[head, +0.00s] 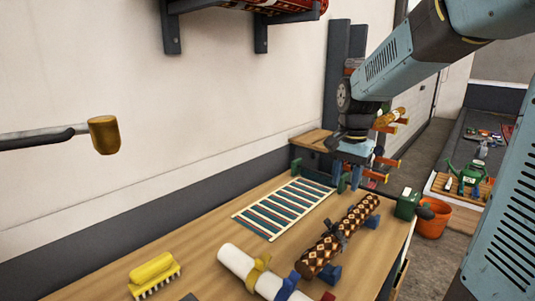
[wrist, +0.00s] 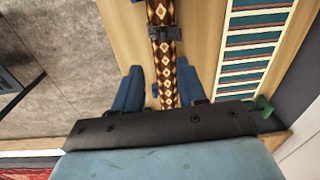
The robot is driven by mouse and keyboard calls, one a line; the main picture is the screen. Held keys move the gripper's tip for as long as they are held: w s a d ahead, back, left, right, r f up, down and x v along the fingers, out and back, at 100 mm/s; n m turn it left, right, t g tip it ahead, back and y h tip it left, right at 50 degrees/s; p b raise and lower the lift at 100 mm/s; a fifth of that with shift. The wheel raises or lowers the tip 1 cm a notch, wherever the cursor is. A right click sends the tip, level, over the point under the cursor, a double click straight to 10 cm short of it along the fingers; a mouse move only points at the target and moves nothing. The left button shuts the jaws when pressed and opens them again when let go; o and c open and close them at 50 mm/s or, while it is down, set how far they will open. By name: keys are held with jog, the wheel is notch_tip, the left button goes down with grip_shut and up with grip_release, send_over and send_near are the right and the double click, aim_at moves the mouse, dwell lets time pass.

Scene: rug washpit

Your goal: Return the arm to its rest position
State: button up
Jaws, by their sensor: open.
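My gripper (head: 347,186) hangs from my arm above the far end of the wooden table (head: 200,245). In the wrist view my gripper (wrist: 157,70) shows two blue fingers, wide apart, with nothing between them that they touch. Below it lies a brown patterned roll (wrist: 163,47) with a dark strap around its middle. The same roll shows in the head view (head: 352,222), lying on blue supports. My gripper appears clear of the roll, though the exact gap cannot be told.
A striped flat piece (head: 285,208) lies behind the roll. A white roll (head: 238,262) with a yellow band and a yellow brush (head: 153,271) lie nearer. An orange bucket (head: 433,220) stands right of the table. A wall rack (head: 235,12) and a rod with a tan end (head: 103,134) jut out left.

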jog(key=s+r+n+t, duration=0.2)
jog(key=s+n, duration=0.2)
jog(key=s, duration=0.4)
jog(key=s+r+n+t, duration=0.3)
jog(key=s+n, duration=0.1)
jog(key=s, duration=0.5)
jog(key=shift+s, duration=0.25)
dwell(0.9)
